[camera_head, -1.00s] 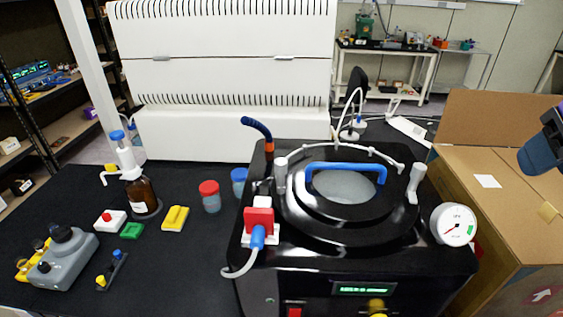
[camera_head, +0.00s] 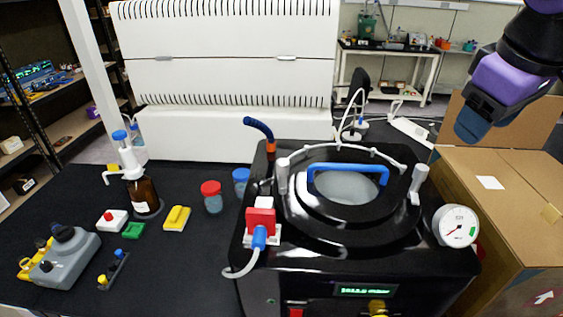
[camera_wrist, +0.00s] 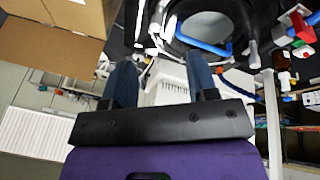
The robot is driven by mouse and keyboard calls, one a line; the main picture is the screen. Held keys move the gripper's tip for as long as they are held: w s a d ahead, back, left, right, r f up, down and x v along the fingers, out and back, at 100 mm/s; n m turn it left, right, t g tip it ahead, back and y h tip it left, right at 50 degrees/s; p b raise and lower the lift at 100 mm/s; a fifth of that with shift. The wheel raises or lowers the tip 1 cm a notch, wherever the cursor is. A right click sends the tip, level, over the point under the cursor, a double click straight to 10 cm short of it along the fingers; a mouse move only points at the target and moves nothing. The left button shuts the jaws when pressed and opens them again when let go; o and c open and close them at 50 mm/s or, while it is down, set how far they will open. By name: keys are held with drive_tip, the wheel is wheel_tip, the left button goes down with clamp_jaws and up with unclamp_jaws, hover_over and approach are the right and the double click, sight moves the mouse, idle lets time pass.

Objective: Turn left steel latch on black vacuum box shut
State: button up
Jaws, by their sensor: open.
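The black vacuum box (camera_head: 390,258) stands on the dark bench, with a round lid and a blue handle (camera_head: 348,168) on top. Its left latch (camera_head: 282,176) is a pale upright piece at the left of the lid. A matching right latch (camera_head: 418,180) stands at the right side. My gripper (camera_head: 468,125) is up at the right, above the cardboard box and well apart from both latches. In the wrist view its two blue fingers (camera_wrist: 157,80) are spread with nothing between them. The box top and blue handle (camera_wrist: 205,42) show beyond them.
A red and white switch with a blue plug (camera_head: 260,222) sits at the box's left front. A dial gauge (camera_head: 456,226) is at its right. An open cardboard box (camera_head: 500,205) stands right. Bottles, red-capped and blue-capped jars, and small blocks occupy the bench at left.

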drive_tip(key=w+a+f+n+g, duration=0.2)
drive_tip(key=w+a+n, duration=0.65)
drive_tip(key=a, duration=0.45)
drive_tip(key=n+g, duration=0.2)
drive_tip(key=n, duration=0.7)
hover_over(282, 161)
wheel_tip(282, 161, down, 4)
drive_tip(key=shift+y, duration=0.3)
wheel_tip(282, 161, down, 10)
drive_tip(key=shift+f, duration=0.1)
drive_tip(key=c, duration=0.9)
